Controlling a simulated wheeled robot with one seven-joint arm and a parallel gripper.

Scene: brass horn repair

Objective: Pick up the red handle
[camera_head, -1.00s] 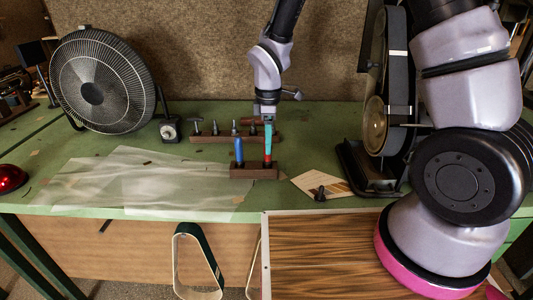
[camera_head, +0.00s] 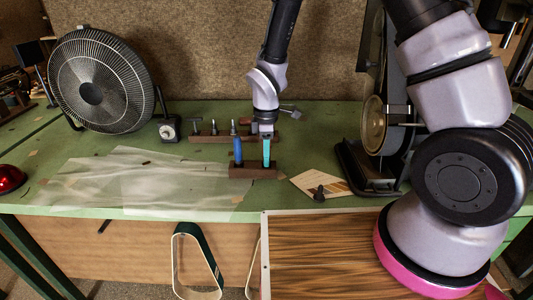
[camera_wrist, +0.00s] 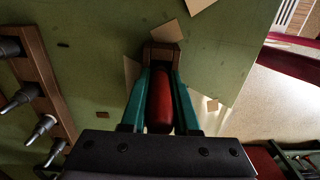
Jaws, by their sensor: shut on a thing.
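The red handle (camera_wrist: 160,102) shows in the wrist view between the two teal fingers of my gripper (camera_wrist: 161,78), which is shut on it. In the head view my gripper (camera_head: 266,160) points down at the right end of the small front wooden rack (camera_head: 253,173), and its finger hides the red handle there. Part of the rack shows past the handle's far end in the wrist view (camera_wrist: 162,54). I cannot tell whether the handle still sits in the rack. A blue handle (camera_head: 238,150) stands upright in the rack, just left of my gripper.
A rear wooden rack (camera_head: 208,139) holds several metal-tipped tools. A fan (camera_head: 100,80) stands at the left, with a dial gauge (camera_head: 169,130) beside it. A belt machine (camera_head: 375,125) stands at the right. Translucent sheets cover the left bench.

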